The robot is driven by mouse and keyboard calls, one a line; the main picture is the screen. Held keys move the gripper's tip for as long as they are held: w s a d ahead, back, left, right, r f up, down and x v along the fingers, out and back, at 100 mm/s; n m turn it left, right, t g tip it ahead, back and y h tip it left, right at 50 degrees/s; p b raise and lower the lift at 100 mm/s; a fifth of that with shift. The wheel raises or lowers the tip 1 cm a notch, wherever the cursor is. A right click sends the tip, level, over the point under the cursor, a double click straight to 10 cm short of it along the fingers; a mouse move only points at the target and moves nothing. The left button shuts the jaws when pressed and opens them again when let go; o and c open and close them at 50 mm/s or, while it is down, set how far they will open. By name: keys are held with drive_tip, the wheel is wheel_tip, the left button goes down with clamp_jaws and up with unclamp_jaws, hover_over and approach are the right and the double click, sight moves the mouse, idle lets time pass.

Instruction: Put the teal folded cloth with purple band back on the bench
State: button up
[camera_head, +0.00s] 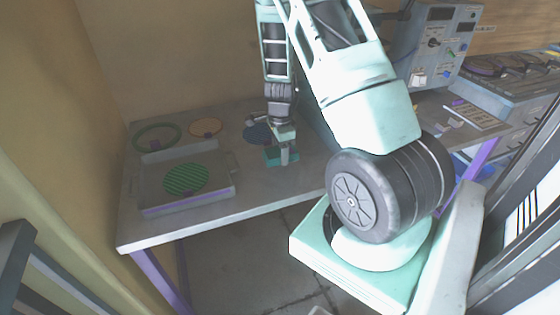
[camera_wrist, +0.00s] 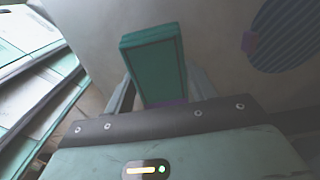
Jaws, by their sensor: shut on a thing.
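The teal folded cloth (camera_wrist: 155,65) is between the two fingers of my gripper (camera_wrist: 160,95) in the wrist view, with a bit of its purple band showing near the palm. In the head view the cloth (camera_head: 273,157) is at the fingertips of my gripper (camera_head: 284,154), low over the bench (camera_head: 230,208) or touching it; I cannot tell which. My gripper is shut on the cloth and points down. Part of the cloth is hidden behind the fingers.
A grey tray (camera_head: 160,207) with a green striped disc (camera_head: 185,179) stands at the left of the bench. Behind are a green ring (camera_head: 157,137), an orange disc (camera_head: 205,127) and a blue striped disc (camera_head: 256,133). The bench front right of the tray is clear.

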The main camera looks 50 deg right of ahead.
sight(280, 168)
drive_tip(key=shift+f, duration=1.85)
drive_tip(key=shift+f, duration=0.2)
drive_tip(key=o, duration=1.1)
drive_tip(key=shift+r, duration=0.2)
